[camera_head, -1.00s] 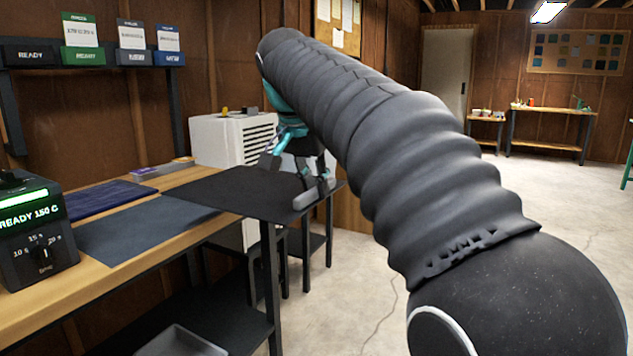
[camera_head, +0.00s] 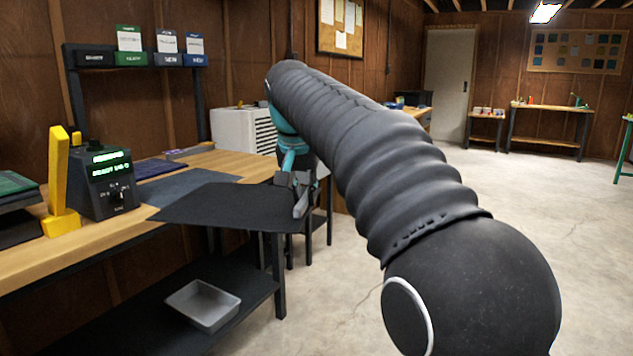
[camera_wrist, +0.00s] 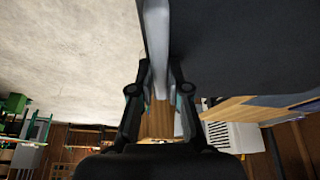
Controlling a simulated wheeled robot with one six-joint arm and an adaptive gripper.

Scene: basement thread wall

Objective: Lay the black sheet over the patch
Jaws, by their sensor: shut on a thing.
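The black sheet (camera_head: 226,207) is held roughly flat at bench height, over the bench's front edge and jutting past it. My gripper (camera_head: 302,202) is shut on its right edge. In the wrist view the sheet (camera_wrist: 250,45) fills the upper right, beside the gripper's fingers (camera_wrist: 157,45). A grey-blue cloth (camera_head: 205,182) lies on the bench behind the sheet and is partly covered by it in the picture. A dark navy cloth (camera_head: 158,168) lies farther back. I cannot tell which of these, if either, is the patch.
A black control box (camera_head: 106,183) with a lit green display and a yellow upright piece (camera_head: 60,185) stand left on the wooden bench (camera_head: 85,246). A grey tray (camera_head: 203,305) sits on the lower shelf. A white cabinet (camera_head: 243,130) stands behind. The floor at right is open.

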